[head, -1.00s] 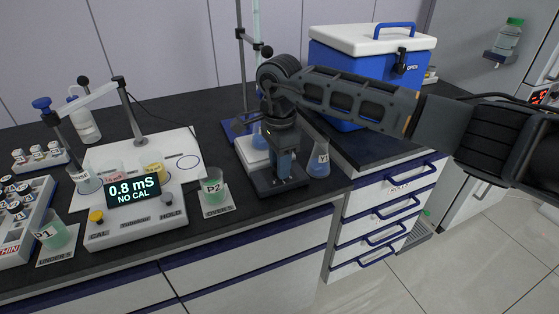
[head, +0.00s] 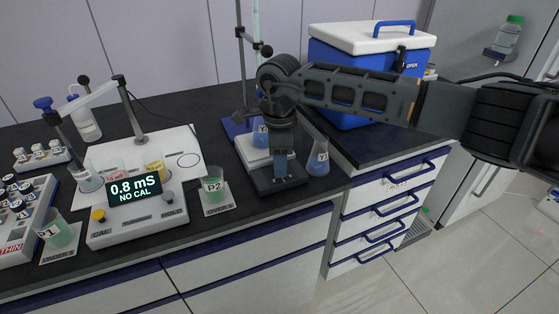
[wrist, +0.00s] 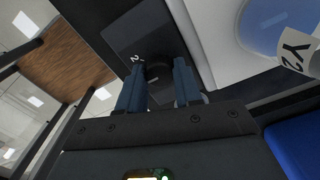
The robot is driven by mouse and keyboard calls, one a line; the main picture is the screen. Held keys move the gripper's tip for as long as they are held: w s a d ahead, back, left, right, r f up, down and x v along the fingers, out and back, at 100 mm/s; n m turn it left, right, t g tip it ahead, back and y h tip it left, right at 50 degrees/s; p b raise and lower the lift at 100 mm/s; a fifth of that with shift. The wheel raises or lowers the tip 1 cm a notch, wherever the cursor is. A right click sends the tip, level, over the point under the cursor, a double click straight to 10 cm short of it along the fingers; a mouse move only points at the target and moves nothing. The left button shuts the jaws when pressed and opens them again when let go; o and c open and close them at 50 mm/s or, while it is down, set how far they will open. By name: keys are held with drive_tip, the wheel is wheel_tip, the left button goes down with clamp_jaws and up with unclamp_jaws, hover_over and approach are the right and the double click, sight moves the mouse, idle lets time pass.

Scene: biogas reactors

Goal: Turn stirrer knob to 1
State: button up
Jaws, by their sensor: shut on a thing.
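The stirrer (head: 252,153) stands on the bench below my arm, with a white top and a dark front panel (head: 266,187). A flask marked Y2 (head: 260,137) stands on its top; its label also shows in the wrist view (wrist: 296,50). My gripper (head: 281,178) points down at the front panel. In the wrist view, its two blue fingers (wrist: 160,84) are shut on the dark round stirrer knob (wrist: 158,71), one on each side. A printed 2 (wrist: 136,57) shows beside the knob. The knob's exact setting cannot be read, and the fingers hide it in the head view.
A conical flask (head: 318,158) stands close to the right of the stirrer. Beaker P2 (head: 213,185) and the meter (head: 135,209) are to the left. A blue cooler box (head: 345,75) is behind to the right. A stand rod (head: 242,60) rises behind.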

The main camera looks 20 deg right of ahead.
drive_tip(key=o, duration=0.8)
drive_tip(key=shift+c, duration=0.2)
drive_tip(key=shift+r+b, duration=0.5)
drive_tip(key=shift+r, duration=3.45)
